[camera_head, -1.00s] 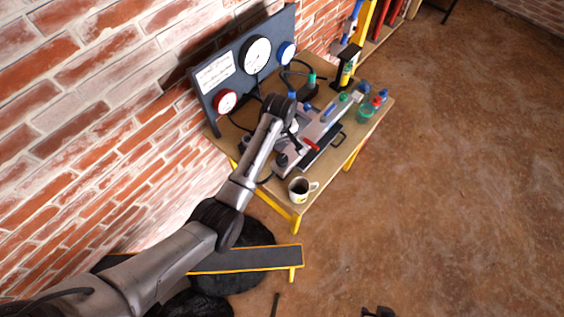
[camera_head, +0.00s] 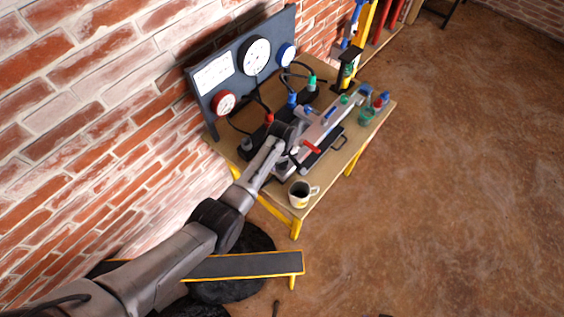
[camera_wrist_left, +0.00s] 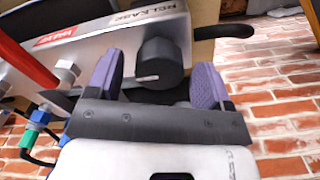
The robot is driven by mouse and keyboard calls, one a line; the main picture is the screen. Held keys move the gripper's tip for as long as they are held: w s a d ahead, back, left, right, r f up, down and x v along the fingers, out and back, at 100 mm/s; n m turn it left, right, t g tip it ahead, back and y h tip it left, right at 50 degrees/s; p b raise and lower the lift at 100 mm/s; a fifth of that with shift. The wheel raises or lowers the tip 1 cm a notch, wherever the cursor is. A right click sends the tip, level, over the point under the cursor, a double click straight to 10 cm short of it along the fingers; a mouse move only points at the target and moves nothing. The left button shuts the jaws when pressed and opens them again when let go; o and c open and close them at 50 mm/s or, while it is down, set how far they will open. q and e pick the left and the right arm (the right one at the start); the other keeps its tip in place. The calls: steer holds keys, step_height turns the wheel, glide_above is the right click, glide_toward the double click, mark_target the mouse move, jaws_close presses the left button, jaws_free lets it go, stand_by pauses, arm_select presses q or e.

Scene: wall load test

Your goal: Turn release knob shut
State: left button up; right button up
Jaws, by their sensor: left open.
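The release knob (camera_wrist_left: 160,66) is a black round knob with a light pointer line, on a grey metal block (camera_wrist_left: 100,45) marked RELEASE, in the left wrist view. My left gripper (camera_wrist_left: 157,82) is open, with one purple-padded finger on each side of the knob. I cannot tell whether the pads touch it. In the head view my left gripper (camera_head: 291,155) is at the near end of the pump block on the table, and my arm hides the knob there. My right gripper is not in view.
A red lever (camera_wrist_left: 28,62) and hose fittings (camera_wrist_left: 38,122) are close beside the gripper. The floor at right is clear.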

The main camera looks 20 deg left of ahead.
arm_select(q)
steer(key=shift+f, duration=0.4)
steer(key=shift+c, duration=0.4)
steer(key=c, duration=0.8)
steer(key=shift+c, duration=0.2)
